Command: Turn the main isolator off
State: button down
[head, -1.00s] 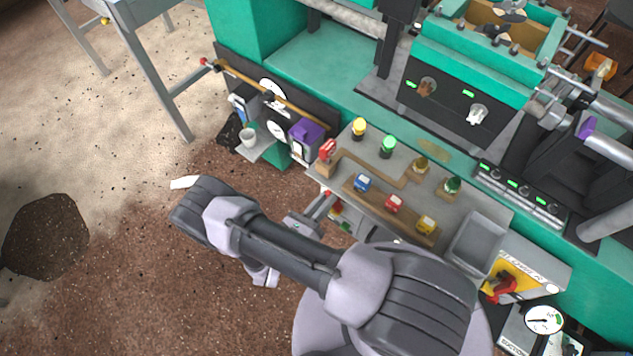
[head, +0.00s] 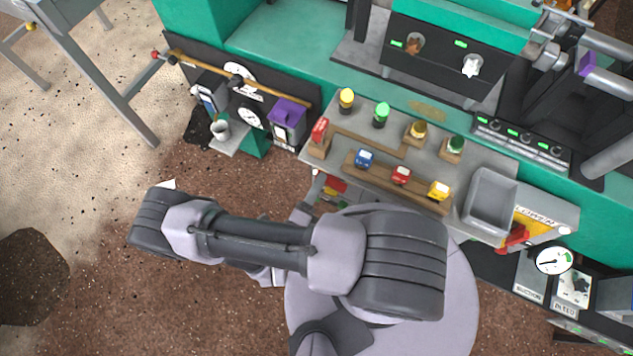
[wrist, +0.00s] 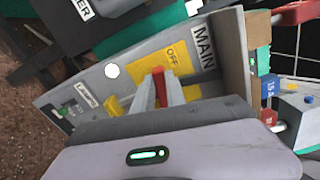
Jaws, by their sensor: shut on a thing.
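The main isolator is a grey panel marked MAIN (wrist: 225,75) in the wrist view, with a yellow plate (wrist: 180,58) reading OFF. Its red handle (wrist: 160,84) shows as a narrow strip between my fingertips. My gripper (wrist: 161,92) is shut on this handle, over the yellow plate. The gripper body hides the panel's lower part, so I cannot tell the handle's exact angle.
A wooden rack with blue, red and yellow plugs (head: 401,175) lies on the bench above my arm. A grey tray (head: 490,200) and the blower isolator's red handle (head: 514,237) are to the right. A purple-topped box (head: 288,115) stands left. Open floor (head: 90,270) lies left.

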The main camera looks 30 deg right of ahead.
jog(key=shift+f+n+b, duration=0.3)
jog(key=shift+n+b, duration=0.15)
jog(key=shift+n, duration=0.55)
jog(key=c, duration=1.4)
grip_release()
jog(key=shift+o, duration=0.2)
jog(key=p+v, duration=0.3)
jog(key=v, duration=1.4)
jog(key=shift+s+a, duration=0.15)
jog(key=shift+a, duration=0.05)
jog(key=shift+r, duration=0.1)
